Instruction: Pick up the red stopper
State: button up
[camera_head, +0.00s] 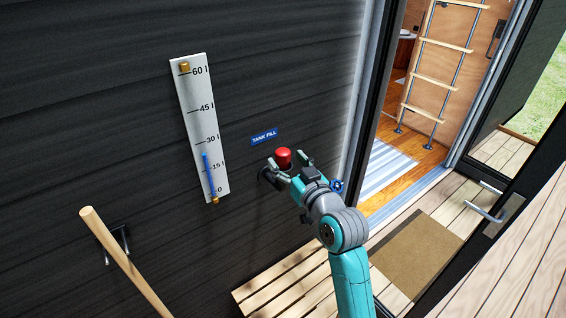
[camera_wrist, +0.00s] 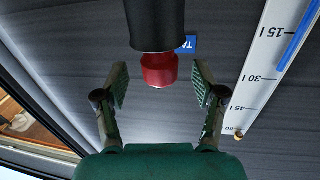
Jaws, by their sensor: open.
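The red stopper (camera_head: 283,157) sits in the mouth of a dark fill pipe (camera_head: 268,178) on the black wall, below the blue "TANK FILL" label (camera_head: 264,137). In the wrist view the picture is upside down, and the stopper (camera_wrist: 159,72) shows at the end of the black pipe (camera_wrist: 155,25). My gripper (camera_head: 292,168) is open at the stopper. In the wrist view its two fingers (camera_wrist: 160,85) stand apart, one on each side of the stopper, with gaps between them and it. Nothing is held.
A white level gauge (camera_head: 202,128) is mounted on the wall left of the pipe. A wooden handle (camera_head: 125,262) leans at the lower left. A slatted wooden bench (camera_head: 285,285) lies below. The open doorway is further right.

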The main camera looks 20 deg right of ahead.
jog(key=shift+w+a, duration=0.2)
jog(key=shift+w, duration=1.2)
jog(key=shift+c, duration=0.3)
jog(key=c, duration=1.1)
